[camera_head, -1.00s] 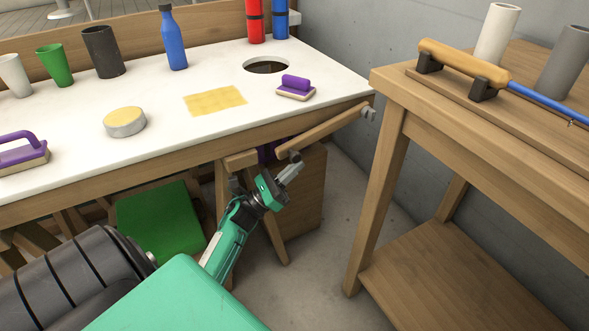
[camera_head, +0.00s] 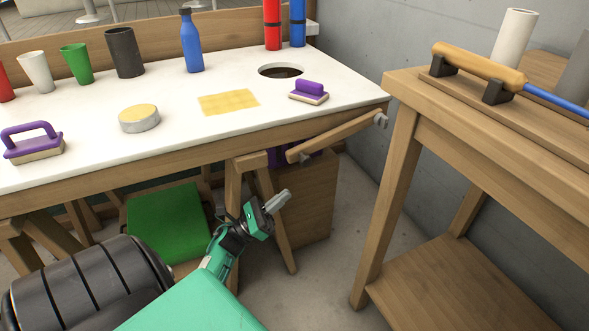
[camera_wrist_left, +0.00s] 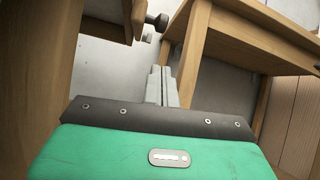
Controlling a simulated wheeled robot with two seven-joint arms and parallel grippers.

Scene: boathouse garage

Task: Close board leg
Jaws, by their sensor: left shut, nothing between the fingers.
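The board leg (camera_head: 335,138) is a wooden bar under the right end of the white-topped board (camera_head: 330,95). It slants from a grey fitting near the board's right corner down to the left, apart from the board's underside at its lower left end. My left gripper (camera_head: 284,197) is shut and empty, below the leg's lower left end and apart from it. In the left wrist view, the shut fingers (camera_wrist_left: 160,72) point forward below a dark knob (camera_wrist_left: 157,21); wood at upper left is too close to identify surely. My right gripper is not in view.
A wooden workbench (camera_head: 395,185) with a lower shelf stands at the right. Trestle legs (camera_head: 277,235), a wooden box (camera_head: 312,205) and a green-topped item (camera_head: 170,222) are under the board. Cups, a blue bottle (camera_head: 191,45) and purple-handled blocks stand on top. Floor between board and workbench is clear.

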